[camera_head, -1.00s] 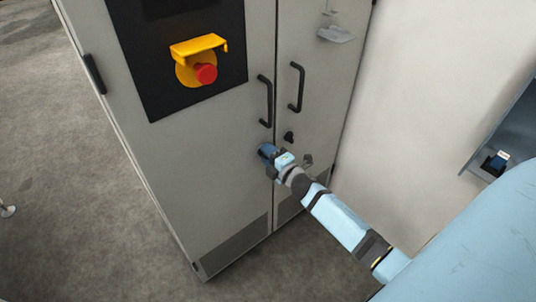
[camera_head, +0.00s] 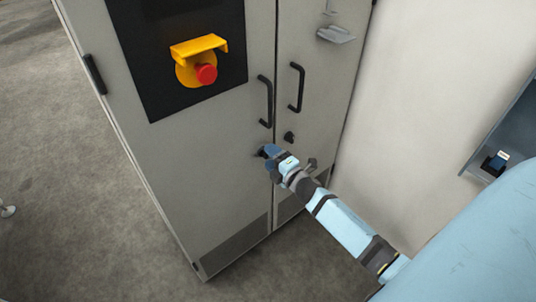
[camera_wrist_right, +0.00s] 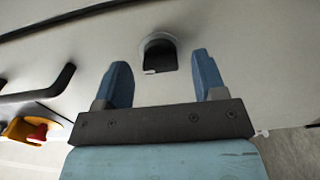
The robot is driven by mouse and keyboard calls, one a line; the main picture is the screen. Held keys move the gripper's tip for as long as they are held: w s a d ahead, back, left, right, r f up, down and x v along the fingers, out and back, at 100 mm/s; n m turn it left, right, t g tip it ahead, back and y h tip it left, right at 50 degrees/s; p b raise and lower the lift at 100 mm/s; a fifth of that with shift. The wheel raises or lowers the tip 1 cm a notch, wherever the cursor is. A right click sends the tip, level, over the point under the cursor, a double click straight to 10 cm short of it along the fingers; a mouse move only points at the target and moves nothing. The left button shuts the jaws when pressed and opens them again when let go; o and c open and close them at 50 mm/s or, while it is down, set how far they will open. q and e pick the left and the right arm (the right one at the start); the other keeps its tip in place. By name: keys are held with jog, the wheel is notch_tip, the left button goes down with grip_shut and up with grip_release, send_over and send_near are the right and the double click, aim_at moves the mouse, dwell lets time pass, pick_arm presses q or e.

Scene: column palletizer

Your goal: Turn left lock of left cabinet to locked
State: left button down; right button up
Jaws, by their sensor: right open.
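The left cabinet (camera_head: 200,175) is a grey two-door cabinet. Its left lock (camera_head: 261,153) is a small black knob on the left door, below that door's handle, partly hidden by my gripper. The right wrist view shows the lock (camera_wrist_right: 160,56) as a dark knob on a pale round base. My right gripper (camera_head: 270,153) is at the lock, coming from the lower right. In the wrist view the right gripper (camera_wrist_right: 161,82) is open, its blue fingers either side of the knob with gaps to both. The knob lies about at or just beyond the fingertips. My left gripper is out of view.
A second black lock (camera_head: 289,137) is on the right door, close to my gripper. Black handles (camera_head: 265,102) (camera_head: 297,88) stand out above the locks. A red emergency button (camera_head: 206,74) under a yellow guard is higher on the left door.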

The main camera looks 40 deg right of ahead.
pick_arm(q)
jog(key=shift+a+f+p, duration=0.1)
jog(key=shift+p, duration=0.2)
pick_arm(e)
jog(key=s, duration=1.2)
jog(key=shift+d, duration=0.45)
